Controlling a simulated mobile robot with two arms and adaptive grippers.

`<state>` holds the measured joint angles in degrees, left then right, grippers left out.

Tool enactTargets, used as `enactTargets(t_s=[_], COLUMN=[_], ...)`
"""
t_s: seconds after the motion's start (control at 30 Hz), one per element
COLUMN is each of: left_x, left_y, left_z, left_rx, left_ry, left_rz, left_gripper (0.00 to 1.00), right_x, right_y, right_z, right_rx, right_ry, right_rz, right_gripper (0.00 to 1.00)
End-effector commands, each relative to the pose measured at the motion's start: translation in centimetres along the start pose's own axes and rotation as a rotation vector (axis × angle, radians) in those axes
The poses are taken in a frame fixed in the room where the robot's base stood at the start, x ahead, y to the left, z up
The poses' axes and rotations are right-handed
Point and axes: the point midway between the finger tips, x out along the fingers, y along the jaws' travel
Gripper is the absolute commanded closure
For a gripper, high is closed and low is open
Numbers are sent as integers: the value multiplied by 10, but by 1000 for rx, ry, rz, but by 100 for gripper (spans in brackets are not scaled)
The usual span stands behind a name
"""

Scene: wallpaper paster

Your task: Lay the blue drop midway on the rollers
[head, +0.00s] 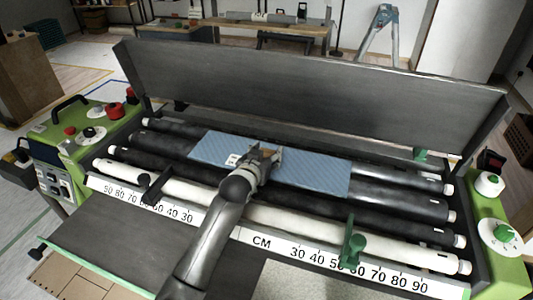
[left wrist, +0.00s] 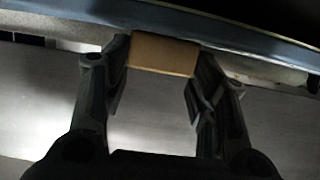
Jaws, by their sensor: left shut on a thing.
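The blue drop (head: 318,174) is a flat, patterned blue sheet spread over the black rollers (head: 400,205), near the middle of their length. I cannot tell whether it rests on them or hovers just above. My left gripper (head: 263,157) is over the sheet's middle and hides part of it. In the left wrist view, the gripper's fingers (left wrist: 163,58) are shut on a tan block (left wrist: 164,54) at the edge of the sheet, whose blue edge (left wrist: 262,42) crosses the top. My right gripper is not in view.
A tall dark panel (head: 310,85) stands behind the rollers. A white roller (head: 300,218) and the centimetre scale (head: 262,241) lie in front. Green end housings with knobs flank the machine, the left one (head: 90,140) carrying a black handle. A green clamp (head: 352,247) stands on the scale.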

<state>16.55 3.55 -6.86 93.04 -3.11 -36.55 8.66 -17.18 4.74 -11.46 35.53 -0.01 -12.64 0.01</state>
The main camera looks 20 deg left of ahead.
Motion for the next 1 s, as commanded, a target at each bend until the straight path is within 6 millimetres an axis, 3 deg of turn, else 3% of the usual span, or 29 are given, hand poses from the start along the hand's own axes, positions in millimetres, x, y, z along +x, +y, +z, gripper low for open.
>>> enactTargets(t_s=[0.37, 0.4, 0.57, 0.87, 1.0], left_x=[3, 3, 3, 3, 0], left_y=[0, 0, 0, 0, 0], left_z=[9, 10, 10, 11, 1], left_rx=[0, 0, 0, 0, 0], left_ry=[1, -2, -3, -4, -2], left_rz=[0, 0, 0, 0, 0], left_gripper=[75, 46, 26, 26, 26], right_x=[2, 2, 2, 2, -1], right_y=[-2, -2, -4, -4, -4], right_z=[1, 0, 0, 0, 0], right_rx=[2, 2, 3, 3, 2], right_ry=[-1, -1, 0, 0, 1], right_rz=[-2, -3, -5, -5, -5], right_gripper=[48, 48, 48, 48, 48])
